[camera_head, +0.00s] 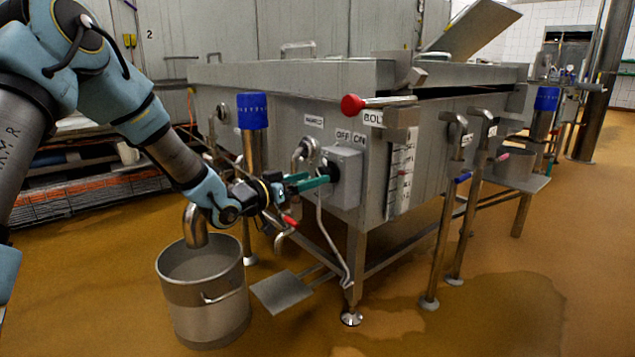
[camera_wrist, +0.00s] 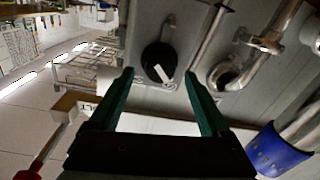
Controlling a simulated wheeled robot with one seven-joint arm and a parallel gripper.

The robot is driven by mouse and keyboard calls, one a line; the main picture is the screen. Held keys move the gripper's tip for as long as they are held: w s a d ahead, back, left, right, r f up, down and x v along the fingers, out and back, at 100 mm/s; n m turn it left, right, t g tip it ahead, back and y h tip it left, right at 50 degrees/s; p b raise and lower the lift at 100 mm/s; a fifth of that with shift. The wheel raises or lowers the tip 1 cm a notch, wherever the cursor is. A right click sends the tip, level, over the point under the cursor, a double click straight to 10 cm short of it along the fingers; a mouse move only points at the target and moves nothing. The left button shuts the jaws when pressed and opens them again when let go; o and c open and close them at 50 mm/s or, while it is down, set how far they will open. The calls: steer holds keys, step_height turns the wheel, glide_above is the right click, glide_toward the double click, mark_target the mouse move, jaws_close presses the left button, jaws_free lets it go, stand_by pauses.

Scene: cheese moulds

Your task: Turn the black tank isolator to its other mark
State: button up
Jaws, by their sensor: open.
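The black tank isolator (camera_wrist: 153,57) is a round knob with a white pointer bar, on a grey box. In the wrist view it lies just beyond and between the fingertips, its white bar slanting to the lower right. In the head view the knob (camera_head: 331,170) is partly hidden by my gripper, on the left face of the grey box (camera_head: 348,178). The "OFF" and "ON" labels (camera_head: 350,137) are on the tank above the box. My gripper (camera_head: 318,180) has green fingers and is open around or just short of the knob; contact cannot be told.
A red-knobbed lever (camera_head: 353,105) sticks out above the box. A steel bucket (camera_head: 203,290) is on the floor below my arm. A hose (camera_head: 325,240) hangs under the box.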

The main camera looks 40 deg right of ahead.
mark_target(326, 173)
steer(key=shift+d, duration=1.4)
steer(key=shift+c, duration=0.2)
jaws_close()
steer(key=shift+m+b, duration=0.3)
steer(key=shift+b, duration=0.1)
steer(key=m+b, duration=1.3)
steer(key=m, duration=0.4)
steer(key=shift+f+m+g, duration=0.1)
steer(key=shift+m+g, duration=0.2)
steer(key=shift+m, duration=0.1)
